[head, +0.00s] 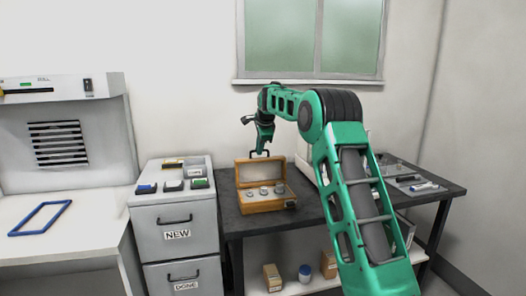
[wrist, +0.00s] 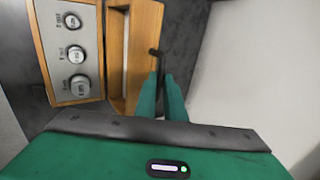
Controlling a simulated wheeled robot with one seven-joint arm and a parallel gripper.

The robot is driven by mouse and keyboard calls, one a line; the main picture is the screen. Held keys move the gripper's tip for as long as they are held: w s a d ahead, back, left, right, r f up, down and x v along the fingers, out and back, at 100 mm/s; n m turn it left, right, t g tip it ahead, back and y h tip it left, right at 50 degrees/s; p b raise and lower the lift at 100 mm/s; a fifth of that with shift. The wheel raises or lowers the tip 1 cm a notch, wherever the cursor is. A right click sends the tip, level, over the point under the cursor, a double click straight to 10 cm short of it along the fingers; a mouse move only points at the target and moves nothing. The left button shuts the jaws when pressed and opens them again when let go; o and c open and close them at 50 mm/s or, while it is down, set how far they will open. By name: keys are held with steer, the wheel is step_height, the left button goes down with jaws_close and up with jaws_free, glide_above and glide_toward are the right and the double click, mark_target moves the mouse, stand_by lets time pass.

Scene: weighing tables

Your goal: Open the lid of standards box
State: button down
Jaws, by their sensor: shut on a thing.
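The standards box (head: 266,205) is a wooden box on the dark table, and it holds metal weights in a grey insert. Its lid (head: 242,176) stands raised along the back edge, so the inside shows. In the wrist view, the box (wrist: 91,105) is at the left with three round weights (wrist: 76,54), and the lid (wrist: 145,45) is beside it. My gripper (head: 262,150) is above the lid's upper edge, shut on the dark lid handle (wrist: 155,53). The fingers (wrist: 162,80) hide part of the handle.
A grey drawer cabinet (head: 176,216) labelled NEW stands left of the table, with small dark items on top. A white device stands behind my arm. Pens and small items (head: 424,187) lie at the table's right. The wall is close behind.

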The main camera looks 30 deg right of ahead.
steer(key=shift+w+d+r, duration=0.25)
steer(key=shift+w+r, duration=0.05)
steer(key=shift+r, duration=0.25)
steer(key=c, duration=2)
jaws_free()
steer(key=shift+o, duration=0.8)
steer(key=shift+s, duration=0.15)
steer(key=shift+a+f, duration=0.1)
steer(key=shift+f, duration=0.15)
steer(key=v, duration=1)
steer(key=shift+r, duration=0.25)
steer(key=shift+s, duration=0.15)
